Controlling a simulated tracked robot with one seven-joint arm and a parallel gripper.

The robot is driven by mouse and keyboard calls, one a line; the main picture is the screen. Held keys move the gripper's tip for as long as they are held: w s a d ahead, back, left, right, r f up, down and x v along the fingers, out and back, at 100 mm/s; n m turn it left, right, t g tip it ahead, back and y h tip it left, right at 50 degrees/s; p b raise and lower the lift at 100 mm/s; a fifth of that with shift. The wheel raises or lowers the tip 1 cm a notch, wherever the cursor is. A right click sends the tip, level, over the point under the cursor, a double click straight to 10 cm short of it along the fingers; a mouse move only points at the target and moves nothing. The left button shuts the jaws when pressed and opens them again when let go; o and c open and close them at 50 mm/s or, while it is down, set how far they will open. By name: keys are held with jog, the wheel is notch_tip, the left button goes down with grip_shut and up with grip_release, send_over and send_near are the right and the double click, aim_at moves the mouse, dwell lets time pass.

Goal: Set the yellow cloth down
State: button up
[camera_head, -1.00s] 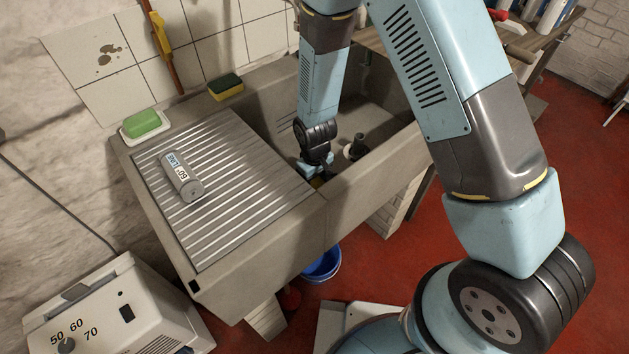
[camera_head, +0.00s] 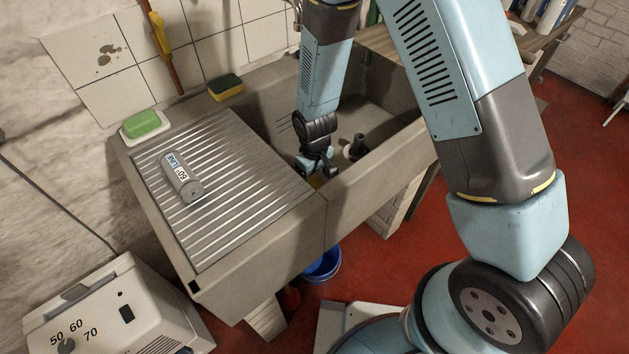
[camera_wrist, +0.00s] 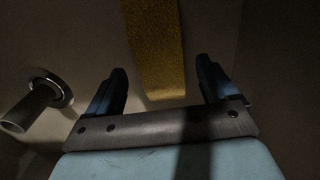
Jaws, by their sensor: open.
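The yellow cloth (camera_wrist: 155,45) is a dark yellow strip in the wrist view, lying in the sink basin between and beyond my fingertips. Its near end lies between the two fingers, apart from both. My gripper (camera_wrist: 163,82) is open and empty, its fingers spread on either side of the cloth. In the head view my gripper (camera_head: 318,170) is low inside the sink (camera_head: 375,150). Only a small yellow patch of the cloth (camera_head: 317,184) shows beneath it there; the rest is hidden by my arm and the sink wall.
A dark standpipe (camera_head: 358,143) with a pale ring stands in the basin right of my gripper; it also shows in the wrist view (camera_wrist: 38,100). A sponge (camera_head: 226,87) and green soap (camera_head: 142,123) sit on the back ledge.

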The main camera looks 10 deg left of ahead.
aim_at(316, 184)
notch_tip(316, 184, up, 10)
dwell(0.5)
jog(key=shift+f, duration=0.1)
jog(key=w+d+r+m+t+y, duration=0.1)
jog(key=d+r+m, duration=0.2)
jog(key=d+r, duration=0.75)
jog(key=w+d+r+m+t, duration=0.2)
jog(key=d+r, duration=0.5)
jog(key=r, duration=0.6)
jog(key=s+d+r+m+t+h, duration=0.1)
jog(key=s+d+r+m, duration=0.4)
jog(key=s+d+r, duration=0.7)
jog(key=s+d+t, duration=0.1)
jog(key=s+d, duration=0.1)
jog(key=d, duration=0.1)
jog(key=shift+s+r+t, duration=0.3)
jog(key=shift+s, duration=0.1)
